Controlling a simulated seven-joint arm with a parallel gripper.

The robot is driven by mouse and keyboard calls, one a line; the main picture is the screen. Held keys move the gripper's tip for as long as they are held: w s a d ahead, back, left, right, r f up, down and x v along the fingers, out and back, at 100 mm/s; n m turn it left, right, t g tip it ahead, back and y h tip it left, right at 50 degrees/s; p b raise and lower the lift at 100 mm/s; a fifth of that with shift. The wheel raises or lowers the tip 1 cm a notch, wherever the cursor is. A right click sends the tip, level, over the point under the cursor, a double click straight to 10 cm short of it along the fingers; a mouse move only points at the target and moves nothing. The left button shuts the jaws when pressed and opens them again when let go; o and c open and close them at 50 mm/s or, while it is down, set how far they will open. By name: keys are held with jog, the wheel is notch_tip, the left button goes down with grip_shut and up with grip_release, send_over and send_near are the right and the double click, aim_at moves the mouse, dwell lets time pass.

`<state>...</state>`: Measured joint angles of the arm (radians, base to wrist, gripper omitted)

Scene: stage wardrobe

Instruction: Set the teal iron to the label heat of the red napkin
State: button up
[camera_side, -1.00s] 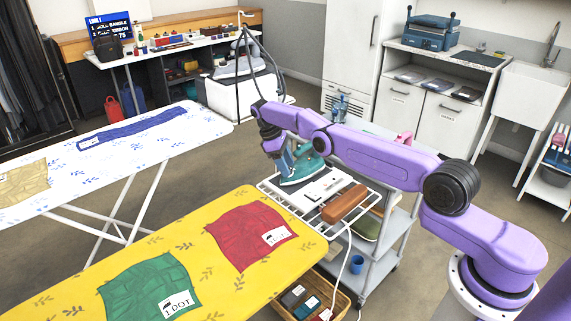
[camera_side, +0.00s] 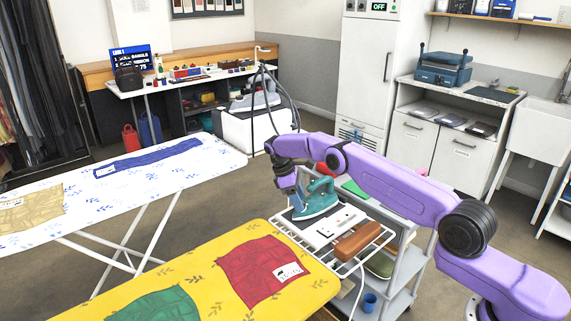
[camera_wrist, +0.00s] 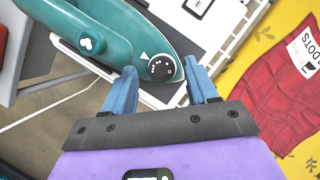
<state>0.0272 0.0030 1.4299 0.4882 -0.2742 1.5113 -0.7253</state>
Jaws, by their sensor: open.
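The teal iron (camera_side: 320,204) rests on the small rack at the end of the yellow ironing board. Its round black dial (camera_wrist: 162,68) has white dots of growing size, and a white triangle marks the teal body beside it. My gripper (camera_wrist: 164,84) is open, its blue fingers on either side of the dial and nothing held; contact cannot be told. In the side view my gripper (camera_side: 297,207) is at the iron's near left end. The red napkin (camera_side: 250,268) lies flat on the yellow board. Its white label (camera_wrist: 306,50) shows "DOTS"; the number is unclear.
A green napkin (camera_side: 160,306) lies on the yellow board (camera_side: 215,262). A brown block (camera_side: 357,241) sits on the white wire rack beside the iron. A grey trolley (camera_side: 402,272) stands behind. The white board (camera_side: 95,213) on the left holds blue and tan cloths.

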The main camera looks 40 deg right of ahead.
jog(key=n, duration=0.1)
jog(key=n+t, duration=0.1)
jog(key=n, duration=0.1)
jog(key=n+h, duration=0.1)
jog(key=n, duration=0.1)
jog(key=shift+s+a+t, duration=0.15)
jog(key=shift+s+t, duration=0.1)
jog(key=shift+t, duration=0.05)
jog(key=n+t, duration=0.1)
jog(key=n, duration=0.2)
jog(key=n+t, duration=0.1)
jog(key=n, duration=0.2)
jog(key=shift+s+r, duration=0.15)
jog(key=shift+s, duration=0.05)
jog(key=v, duration=1.7)
jog(key=shift+a+h, duration=0.3)
jog(key=shift+a, duration=0.1)
jog(key=shift+s, duration=0.15)
jog(key=shift+n+t, duration=0.3)
jog(key=shift+n, duration=0.1)
jog(key=x, duration=1.7)
jog(key=shift+s+f, duration=0.35)
jog(key=shift+s, duration=0.05)
